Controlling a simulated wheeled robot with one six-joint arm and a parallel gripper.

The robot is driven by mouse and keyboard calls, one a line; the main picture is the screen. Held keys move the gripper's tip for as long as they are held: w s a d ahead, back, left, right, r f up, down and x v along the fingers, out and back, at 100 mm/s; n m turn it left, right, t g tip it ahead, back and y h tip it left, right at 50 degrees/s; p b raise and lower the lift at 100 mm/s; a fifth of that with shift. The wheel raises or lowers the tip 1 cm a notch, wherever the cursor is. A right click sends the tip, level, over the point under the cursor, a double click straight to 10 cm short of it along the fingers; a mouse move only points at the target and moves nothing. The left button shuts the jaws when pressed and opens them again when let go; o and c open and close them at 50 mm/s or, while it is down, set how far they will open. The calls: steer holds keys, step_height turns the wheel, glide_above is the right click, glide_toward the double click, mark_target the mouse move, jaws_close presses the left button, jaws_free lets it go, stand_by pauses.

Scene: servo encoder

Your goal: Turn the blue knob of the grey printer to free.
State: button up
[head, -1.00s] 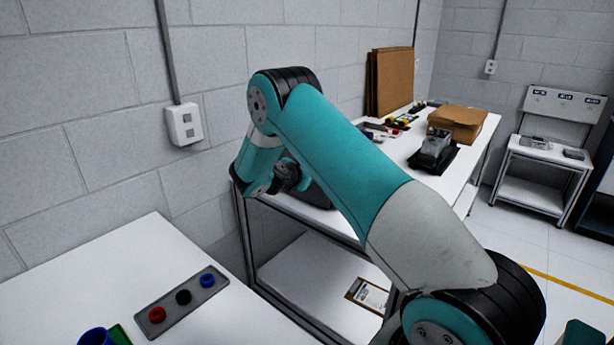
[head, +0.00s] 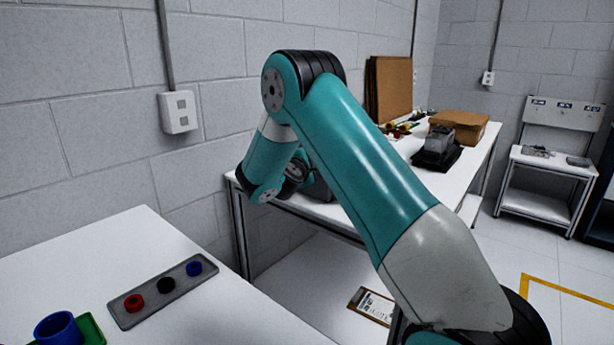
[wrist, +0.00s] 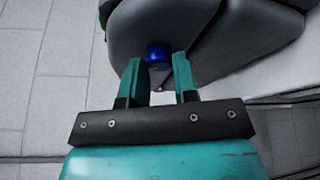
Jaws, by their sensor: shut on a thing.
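The grey printer (wrist: 200,30) fills the upper part of the wrist view. Its blue knob (wrist: 157,54) is a small round piece on the printer's face. My gripper (wrist: 159,63) is at the knob, one teal finger on each side, shut on it. The fingers hide the knob's sides, and I cannot read any mark that shows its setting. In the head view the printer (head: 322,190) is a dark shape on the far bench, mostly hidden behind my arm. My gripper is hidden there.
The white bench (head: 400,165) holds a dark device (head: 436,150) and a cardboard box (head: 460,126). A nearer white table (head: 90,250) bears a grey strip (head: 185,285) with red, black and blue round pieces, and a blue cup (head: 58,328). A grey wall stands behind.

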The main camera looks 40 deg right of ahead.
steer(key=shift+f+m+t+b, duration=0.15)
steer(key=shift+m+t+b, duration=0.15)
steer(key=shift+m+b, duration=0.85)
steer(key=shift+b, duration=0.3)
steer(key=o, duration=0.9)
steer(key=b+v, duration=0.1)
steer(key=v, duration=0.4)
steer(key=b+v, duration=0.2)
steer(key=v, duration=0.4)
steer(key=b+v, duration=0.1)
steer(key=v, duration=0.5)
steer(key=shift+a+f+b, duration=0.3)
steer(key=shift+b, duration=0.1)
